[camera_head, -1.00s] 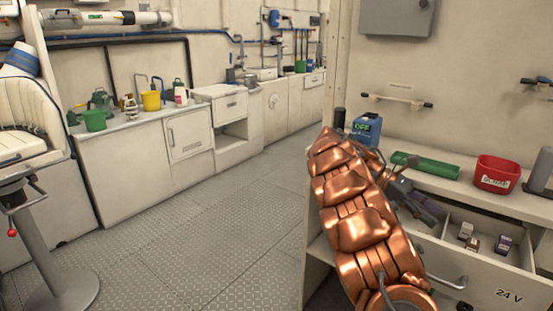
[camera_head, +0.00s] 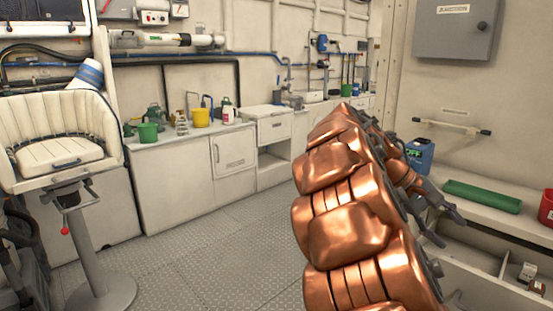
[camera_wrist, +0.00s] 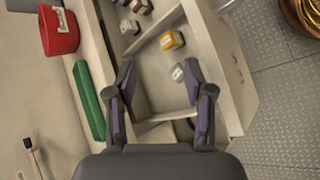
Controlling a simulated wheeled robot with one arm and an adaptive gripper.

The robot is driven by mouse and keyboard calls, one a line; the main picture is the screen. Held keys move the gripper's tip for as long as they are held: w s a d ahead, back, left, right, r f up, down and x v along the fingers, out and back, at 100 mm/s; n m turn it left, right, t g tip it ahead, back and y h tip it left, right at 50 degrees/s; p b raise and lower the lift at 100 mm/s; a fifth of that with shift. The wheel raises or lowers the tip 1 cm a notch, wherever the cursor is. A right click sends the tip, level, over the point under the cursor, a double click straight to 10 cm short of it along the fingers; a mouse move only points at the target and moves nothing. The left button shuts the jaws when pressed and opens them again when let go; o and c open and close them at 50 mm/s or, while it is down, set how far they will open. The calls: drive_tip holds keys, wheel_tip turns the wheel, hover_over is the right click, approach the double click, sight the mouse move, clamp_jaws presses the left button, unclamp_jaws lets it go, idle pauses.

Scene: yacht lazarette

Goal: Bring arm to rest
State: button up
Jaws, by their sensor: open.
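My arm, with copper-coloured plating, reaches up from the lower right in the head view. My gripper (camera_head: 440,215) is at its far side, beside the right-hand counter, and the arm hides part of it. In the wrist view my gripper (camera_wrist: 162,100) is open, its two dark fingers apart with nothing between them. Below the fingers is an open drawer (camera_wrist: 222,55) with several small boxes, among them a yellow one (camera_wrist: 171,40) and a white one (camera_wrist: 178,73).
A white seat (camera_head: 55,140) on a post stands at left. A far counter (camera_head: 170,150) carries buckets and bottles. The plate floor (camera_head: 210,260) between is clear.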

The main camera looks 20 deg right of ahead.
drive_tip(key=a+t, duration=0.1)
drive_tip(key=a, duration=0.1)
drive_tip(key=a+m+t, duration=0.1)
drive_tip(key=a, duration=0.3)
drive_tip(key=shift+s+a+f+m+t+y, duration=0.2)
drive_tip(key=shift+s+m+t+y, duration=0.1)
drive_tip(key=shift+m+t+y, duration=0.1)
drive_tip(key=s+a+f+n+y+p, duration=0.1)
drive_tip(key=s+a+f+y, duration=0.1)
drive_tip(key=s+a+f, duration=0.55)
drive_tip(key=s+a+f+n+y, duration=0.2)
drive_tip(key=a+f+y, duration=0.15)
drive_tip(key=a, duration=0.65)
drive_tip(key=s+a+f+n+y+p, duration=0.1)
drive_tip(key=s+a+f+y, duration=0.1)
drive_tip(key=s+a+f, duration=0.5)
wheel_tip(320, 180, up, 26)
drive_tip(key=a+t+p, duration=0.1)
drive_tip(key=p, duration=2.2)
drive_tip(key=shift+w, duration=0.35)
drive_tip(key=shift+a+h, duration=0.1)
drive_tip(key=shift+h, duration=0.15)
drive_tip(key=shift+c, duration=0.4)
drive_tip(key=shift+c, duration=0.6)
drive_tip(key=shift+d, duration=0.2)
